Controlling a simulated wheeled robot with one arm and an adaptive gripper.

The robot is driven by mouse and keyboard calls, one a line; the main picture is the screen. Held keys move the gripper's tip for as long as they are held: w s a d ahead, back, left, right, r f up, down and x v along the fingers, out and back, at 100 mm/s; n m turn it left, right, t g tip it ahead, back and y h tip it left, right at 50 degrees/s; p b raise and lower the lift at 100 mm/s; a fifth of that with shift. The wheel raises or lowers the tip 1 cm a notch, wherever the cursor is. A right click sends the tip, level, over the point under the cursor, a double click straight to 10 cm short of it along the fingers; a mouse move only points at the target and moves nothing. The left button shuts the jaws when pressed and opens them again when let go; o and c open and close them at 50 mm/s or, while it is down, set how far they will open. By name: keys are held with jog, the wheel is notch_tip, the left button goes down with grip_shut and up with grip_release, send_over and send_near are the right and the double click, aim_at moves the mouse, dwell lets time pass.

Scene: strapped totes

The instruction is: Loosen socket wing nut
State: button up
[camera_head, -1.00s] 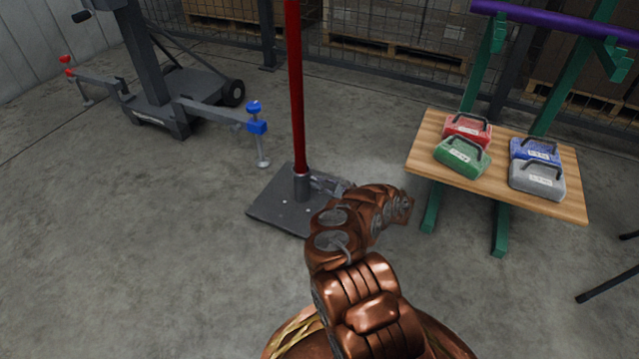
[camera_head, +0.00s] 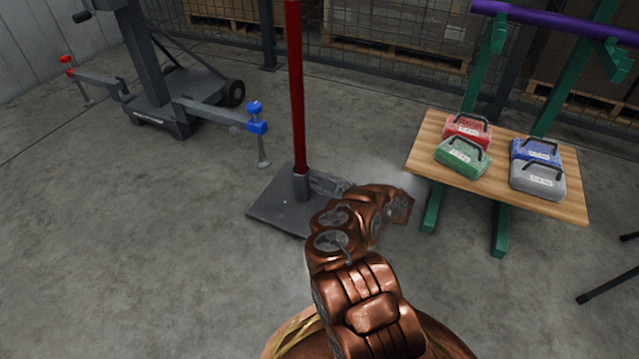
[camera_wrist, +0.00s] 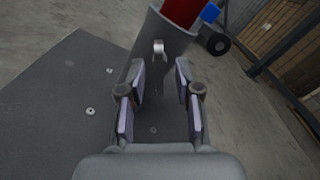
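The socket (camera_wrist: 160,100) is a grey upright tube on a dark base plate (camera_head: 270,208), with a red pole (camera_head: 297,90) standing in it. The pole's lower end (camera_wrist: 183,12) shows at the top of the wrist view. The wing nut (camera_wrist: 158,48) is a small light metal piece on the near face of the socket, just below its rim. My gripper (camera_wrist: 160,84) is open, with its two fingers apart in front of the socket. The wing nut shows between and just beyond the fingertips, apparently not gripped. In the head view the wing nut cannot be made out.
A wooden table (camera_head: 430,150) with red, green, blue and grey weights stands to the right. A dark wheeled stand (camera_head: 160,110) with blue and red knobs is at the left. A purple bar (camera_head: 560,25) rests on green supports. Bare floor surrounds the base plate.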

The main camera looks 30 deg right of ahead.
jog(key=shift+r, duration=0.1)
notch_tip(320, 180, up, 10)
dwell(1.0)
dwell(0.4)
